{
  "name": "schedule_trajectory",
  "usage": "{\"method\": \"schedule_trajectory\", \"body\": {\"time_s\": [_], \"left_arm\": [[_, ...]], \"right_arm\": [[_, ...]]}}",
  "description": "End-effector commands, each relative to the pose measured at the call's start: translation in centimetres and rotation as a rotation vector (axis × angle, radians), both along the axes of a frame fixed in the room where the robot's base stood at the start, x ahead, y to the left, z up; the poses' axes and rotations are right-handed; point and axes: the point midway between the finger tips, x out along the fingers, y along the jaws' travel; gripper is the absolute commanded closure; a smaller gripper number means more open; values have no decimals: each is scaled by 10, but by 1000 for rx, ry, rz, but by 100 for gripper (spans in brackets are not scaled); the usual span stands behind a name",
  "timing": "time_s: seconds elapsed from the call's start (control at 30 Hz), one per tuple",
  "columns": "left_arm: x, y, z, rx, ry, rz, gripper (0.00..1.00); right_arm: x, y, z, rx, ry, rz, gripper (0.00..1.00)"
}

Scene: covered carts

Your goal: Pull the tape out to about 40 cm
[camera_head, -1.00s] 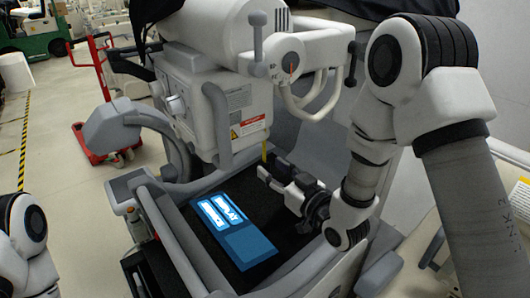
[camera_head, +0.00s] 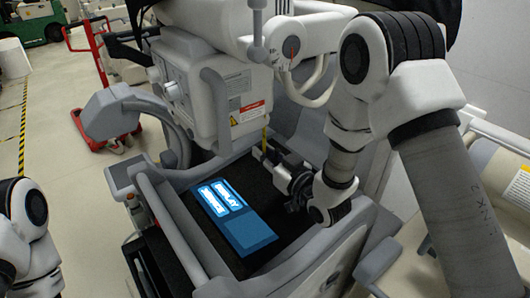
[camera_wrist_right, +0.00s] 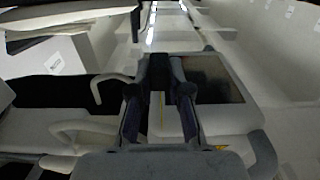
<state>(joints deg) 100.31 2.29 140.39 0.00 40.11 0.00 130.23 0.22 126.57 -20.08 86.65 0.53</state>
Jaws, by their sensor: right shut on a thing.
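A thin yellow tape (camera_head: 264,140) hangs below the tube head (camera_head: 290,48) of a grey and white X-ray machine in the head view. Only a short stretch of it shows. My right gripper (camera_head: 259,153) is shut on its lower end, above the machine's black deck. In the right wrist view a short yellow strip of the tape (camera_wrist_right: 161,98) shows between the dark fingers of my right gripper (camera_wrist_right: 162,72). The tape's exact length is hard to tell. My left arm shows only at the left edge; its gripper is out of view.
A blue display panel (camera_head: 232,215) lies on the black deck, left of my right gripper. The machine's curved grey handle (camera_head: 112,112) stands to the left. A red pallet truck (camera_head: 95,75) stands behind on open floor.

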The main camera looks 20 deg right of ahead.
Motion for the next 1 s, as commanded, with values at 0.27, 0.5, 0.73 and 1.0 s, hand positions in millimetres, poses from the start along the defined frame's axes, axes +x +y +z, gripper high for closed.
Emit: {"method": "schedule_trajectory", "body": {"time_s": [0.27, 0.5, 0.73, 1.0], "left_arm": [[0, 0, -69, 0, 1, 0, 60], [0, 0, -74, 0, 0, 0, 60], [0, 0, -73, 0, 0, 0, 60], [0, 0, -73, 0, 0, 0, 60]], "right_arm": [[0, 0, -77, -1, 5, 1, 100], [0, 0, -85, -2, 5, 1, 100], [0, 0, -83, -1, 3, 1, 69], [0, 0, -83, -1, 2, 1, 56]]}}
